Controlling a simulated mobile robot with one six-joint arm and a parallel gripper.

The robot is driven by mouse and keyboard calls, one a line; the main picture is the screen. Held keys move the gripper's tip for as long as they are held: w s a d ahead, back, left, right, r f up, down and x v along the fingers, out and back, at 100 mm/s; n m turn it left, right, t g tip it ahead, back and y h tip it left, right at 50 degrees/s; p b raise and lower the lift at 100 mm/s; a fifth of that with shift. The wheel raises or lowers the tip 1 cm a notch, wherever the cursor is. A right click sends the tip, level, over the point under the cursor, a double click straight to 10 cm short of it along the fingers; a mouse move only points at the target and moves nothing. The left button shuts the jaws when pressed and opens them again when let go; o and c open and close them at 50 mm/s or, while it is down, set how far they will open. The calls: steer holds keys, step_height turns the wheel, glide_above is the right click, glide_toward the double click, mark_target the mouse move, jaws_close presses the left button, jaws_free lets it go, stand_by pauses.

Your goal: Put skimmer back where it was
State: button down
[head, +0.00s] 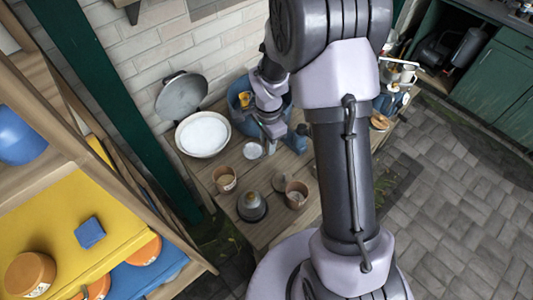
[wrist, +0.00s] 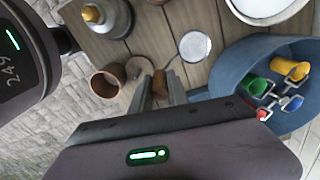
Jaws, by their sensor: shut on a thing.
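The skimmer (wrist: 194,46) has a round pale disc with a dark rim and a thin handle. Its disc also shows in the head view (head: 252,150), over the wooden bench beside the blue tub. My gripper (wrist: 160,88) is shut on the brown end of the skimmer's handle, and the disc points away from the fingers. In the head view, my gripper (head: 273,128) is over the bench in front of the blue tub (head: 240,118). The tub (wrist: 231,72) holds several tools with yellow, green, red and blue handles. I cannot tell whether the skimmer touches the bench.
A white-filled bowl (head: 203,134) stands left of the tub. Two brown cups (head: 224,180) (head: 297,194), a grey domed vessel (head: 251,206) and a small disc (head: 280,181) occupy the bench's near part. A shelf (head: 178,231) stands at left. Bottles and jars crowd the bench's right end.

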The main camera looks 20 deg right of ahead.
step_height(320, 180, down, 4)
steer(key=shift+b, duration=0.3)
steer(key=shift+f, duration=0.1)
steer(key=shift+f+b, duration=0.1)
steer(key=shift+b, duration=0.2)
steer(key=c, duration=1.3)
jaws_free()
